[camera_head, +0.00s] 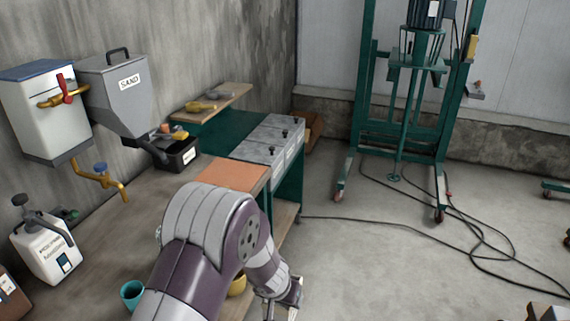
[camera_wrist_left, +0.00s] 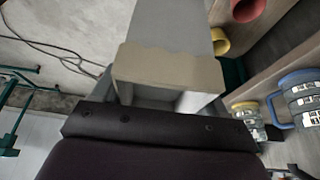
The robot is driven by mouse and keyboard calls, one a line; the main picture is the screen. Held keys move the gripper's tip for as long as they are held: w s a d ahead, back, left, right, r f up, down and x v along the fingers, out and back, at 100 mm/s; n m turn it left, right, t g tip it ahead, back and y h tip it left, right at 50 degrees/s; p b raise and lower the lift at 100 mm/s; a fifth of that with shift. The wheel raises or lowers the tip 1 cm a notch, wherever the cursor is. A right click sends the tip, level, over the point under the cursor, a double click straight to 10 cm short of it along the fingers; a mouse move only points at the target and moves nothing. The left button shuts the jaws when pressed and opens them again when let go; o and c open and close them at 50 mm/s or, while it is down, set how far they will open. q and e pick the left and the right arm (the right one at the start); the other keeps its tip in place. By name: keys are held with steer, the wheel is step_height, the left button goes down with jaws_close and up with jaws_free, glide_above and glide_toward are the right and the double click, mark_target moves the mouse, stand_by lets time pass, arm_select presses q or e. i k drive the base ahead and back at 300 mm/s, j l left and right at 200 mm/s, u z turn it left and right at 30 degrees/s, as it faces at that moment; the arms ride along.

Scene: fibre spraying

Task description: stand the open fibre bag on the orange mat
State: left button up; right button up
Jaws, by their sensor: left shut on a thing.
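The orange mat (camera_head: 232,175) lies flat and bare on the bench, in front of the grey lidded boxes in the head view. My left arm reaches across the bench, and my left gripper (camera_head: 290,297) is low, past the bench's right edge, away from the mat. In the left wrist view the gripper is shut on a pale tan and grey thing with a ragged edge, which looks like the open fibre bag (camera_wrist_left: 170,68). The head view hardly shows the bag. My right gripper is not in view.
A grey sand hopper (camera_head: 120,85), a black bin (camera_head: 178,155) and a white canister (camera_head: 45,245) line the wall side. A teal cup (camera_head: 132,292) stands on the bench. Clear jugs (camera_wrist_left: 300,95) and a yellow cup (camera_wrist_left: 220,40) show in the wrist view. Cables (camera_head: 480,235) cross the floor.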

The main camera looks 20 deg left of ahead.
mark_target(230, 175)
steer(key=i+l+u, duration=0.1)
steer(key=i, duration=1.3)
steer(key=i+u, duration=0.35)
steer(key=i, duration=0.3)
steer(key=i+l+u, duration=0.1)
steer(key=i+u, duration=0.25)
steer(key=i, duration=0.35)
steer(key=i+u, duration=0.2)
steer(key=i, duration=0.6)
steer(key=u, duration=1.45)
